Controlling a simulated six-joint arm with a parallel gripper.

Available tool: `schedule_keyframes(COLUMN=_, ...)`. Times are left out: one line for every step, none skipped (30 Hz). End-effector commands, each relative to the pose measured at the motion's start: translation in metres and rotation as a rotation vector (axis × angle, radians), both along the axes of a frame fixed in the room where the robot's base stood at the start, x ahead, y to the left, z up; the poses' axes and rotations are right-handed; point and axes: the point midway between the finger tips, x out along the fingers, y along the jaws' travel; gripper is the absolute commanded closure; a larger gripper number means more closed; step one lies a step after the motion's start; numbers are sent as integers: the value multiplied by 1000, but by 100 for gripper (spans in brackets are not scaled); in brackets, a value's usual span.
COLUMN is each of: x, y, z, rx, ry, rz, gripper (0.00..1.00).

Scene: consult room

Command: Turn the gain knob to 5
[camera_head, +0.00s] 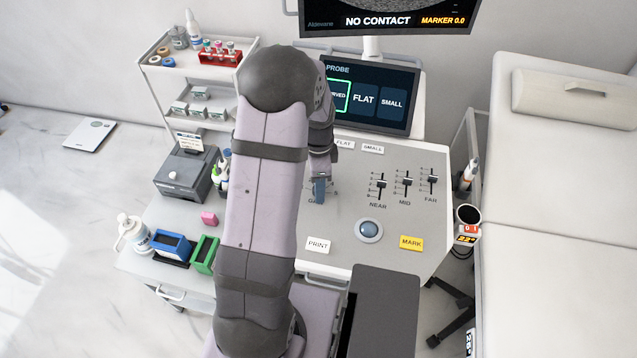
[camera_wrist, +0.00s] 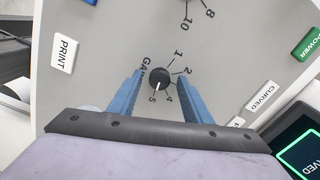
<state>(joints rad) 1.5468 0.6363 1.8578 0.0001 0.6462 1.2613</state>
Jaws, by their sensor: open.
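The gain knob (camera_wrist: 160,74) is a small dark round knob on the grey panel. It shows in the wrist view with the numbers 1, 2, 4 and 5 beside it. Its white pointer line points close to the 5, slightly toward the 4 side. My gripper (camera_wrist: 160,81) is open, with one blue finger on each side of the knob and a visible gap on both sides. In the head view my gripper (camera_head: 319,190) is over the panel and hides the knob; part of the gain label shows below it.
Near the knob are the PRINT key (camera_head: 318,245), the trackball (camera_head: 369,229) and the sliders (camera_head: 405,183). A second knob (camera_wrist: 187,1) is cut off at the wrist view's top edge. The probe screen (camera_head: 370,95) stands behind the panel.

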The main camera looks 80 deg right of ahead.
Motion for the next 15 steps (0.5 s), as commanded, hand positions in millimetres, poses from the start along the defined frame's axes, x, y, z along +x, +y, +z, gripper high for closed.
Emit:
schedule_keyframes(x=0, y=0, z=1, rx=-1, ry=0, rz=0, gripper=55)
schedule_keyframes(x=0, y=0, z=2, rx=-1, ry=0, rz=0, gripper=55)
schedule_keyframes(x=0, y=-1, z=4, rx=-2, ry=0, rz=0, gripper=55)
schedule_keyframes(x=0, y=-1, z=6, rx=-2, ry=0, rz=0, gripper=55)
schedule_keyframes(x=0, y=-1, z=8, rx=-2, ry=0, rz=0, gripper=55)
schedule_keyframes(x=0, y=-1, z=12, rx=-4, ry=0, rz=0, gripper=55)
schedule_keyframes(x=0, y=-1, z=15, rx=-4, ry=0, rz=0, gripper=55)
schedule_keyframes(x=0, y=-1, z=19, rx=-4, ry=0, rz=0, gripper=55)
schedule_keyframes(x=0, y=-1, z=24, rx=-5, ry=0, rz=0, gripper=55)
schedule_keyframes(x=0, y=-1, z=28, rx=-5, ry=0, rz=0, gripper=55)
schedule_keyframes(x=0, y=-2, z=33, rx=-6, ry=0, rz=0, gripper=55)
schedule_keyframes(x=0, y=-1, z=38, rx=-5, ry=0, rz=0, gripper=55)
schedule_keyframes(x=0, y=-1, z=43, rx=-6, ry=0, rz=0, gripper=55)
schedule_keyframes(x=0, y=-1, z=47, rx=-5, ry=0, rz=0, gripper=55)
schedule_keyframes(x=0, y=-1, z=52, rx=-6, ry=0, rz=0, gripper=55)
